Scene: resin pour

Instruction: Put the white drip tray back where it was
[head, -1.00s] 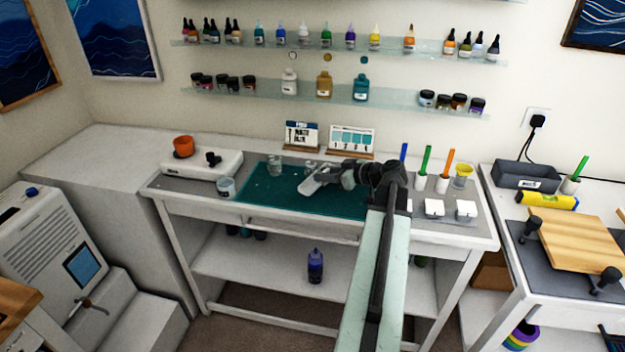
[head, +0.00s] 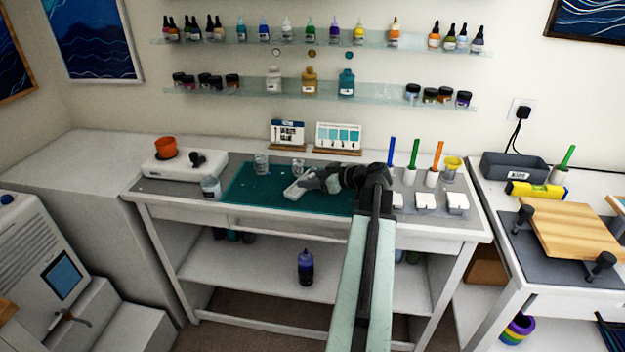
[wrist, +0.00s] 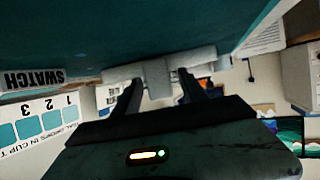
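The white drip tray (head: 295,190) is a small pale piece at the end of my gripper (head: 314,181), over the teal mat (head: 240,194) on the workbench. In the wrist view, my gripper's two dark fingers (wrist: 160,84) stand on either side of the tray's pale tab (wrist: 156,70) and appear shut on it. The pale bar of the tray runs across behind the tab, close to the teal surface (wrist: 150,25). I cannot tell whether the tray touches the mat.
Clear cups (head: 261,164) stand at the mat's back, and another cup (head: 211,187) is left of it. A white scale (head: 185,166) with an orange cup stands further left. White tiles (head: 426,201) and pen holders (head: 432,178) stand right. Two cards (head: 338,137) stand behind.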

